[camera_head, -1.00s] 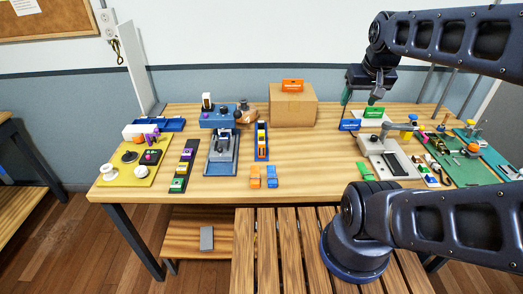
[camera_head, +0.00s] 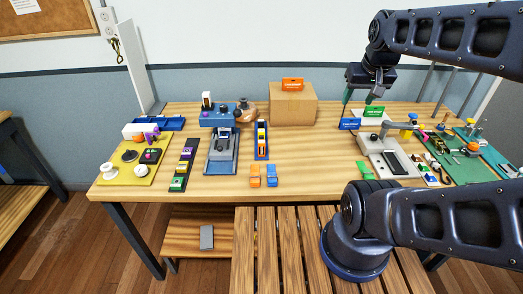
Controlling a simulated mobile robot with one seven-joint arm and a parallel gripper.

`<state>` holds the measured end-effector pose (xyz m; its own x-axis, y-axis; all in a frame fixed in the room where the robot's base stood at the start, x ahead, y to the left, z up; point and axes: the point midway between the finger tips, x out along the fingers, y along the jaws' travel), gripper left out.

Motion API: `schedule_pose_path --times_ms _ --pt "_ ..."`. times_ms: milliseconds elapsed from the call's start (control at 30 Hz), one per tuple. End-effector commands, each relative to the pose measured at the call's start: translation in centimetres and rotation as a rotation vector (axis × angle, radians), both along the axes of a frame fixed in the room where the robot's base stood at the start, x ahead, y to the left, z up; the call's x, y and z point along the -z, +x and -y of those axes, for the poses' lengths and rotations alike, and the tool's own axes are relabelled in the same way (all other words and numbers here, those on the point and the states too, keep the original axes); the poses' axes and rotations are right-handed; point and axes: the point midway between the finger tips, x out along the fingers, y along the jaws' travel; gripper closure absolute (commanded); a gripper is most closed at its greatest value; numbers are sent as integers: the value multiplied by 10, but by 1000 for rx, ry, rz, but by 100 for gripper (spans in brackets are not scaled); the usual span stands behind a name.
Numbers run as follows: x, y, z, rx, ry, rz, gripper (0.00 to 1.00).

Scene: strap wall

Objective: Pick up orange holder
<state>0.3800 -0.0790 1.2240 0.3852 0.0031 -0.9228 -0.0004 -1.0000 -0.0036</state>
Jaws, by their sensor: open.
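An orange holder with pale lettering (camera_head: 292,84) stands on top of a cardboard box (camera_head: 290,105) at the back middle of the table. A green holder of like shape (camera_head: 374,112) and a blue one (camera_head: 349,124) stand to its right. My gripper (camera_head: 359,98) is open at the back right, above the green and blue holders. It is well to the right of the orange holder and apart from it. Its fingers are small and dark here, and I see nothing held between them. A separate small orange block (camera_head: 255,176) lies near the table's front edge beside a blue block (camera_head: 271,175).
A blue press-like device (camera_head: 221,145) and a yellow mat with parts (camera_head: 119,174) take up the left. A grey machine (camera_head: 392,158) and a green mat with small parts (camera_head: 463,165) crowd the right. The table is clear in the middle (camera_head: 315,160).

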Motion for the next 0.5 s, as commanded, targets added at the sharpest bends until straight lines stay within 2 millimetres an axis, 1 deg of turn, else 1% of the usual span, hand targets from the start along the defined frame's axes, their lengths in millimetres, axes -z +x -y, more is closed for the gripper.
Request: schedule_pose_path --times_ms 167,500 --pt "14 8 -9 15 51 -79 47" --pt "59 32 -43 85 242 -344 47"
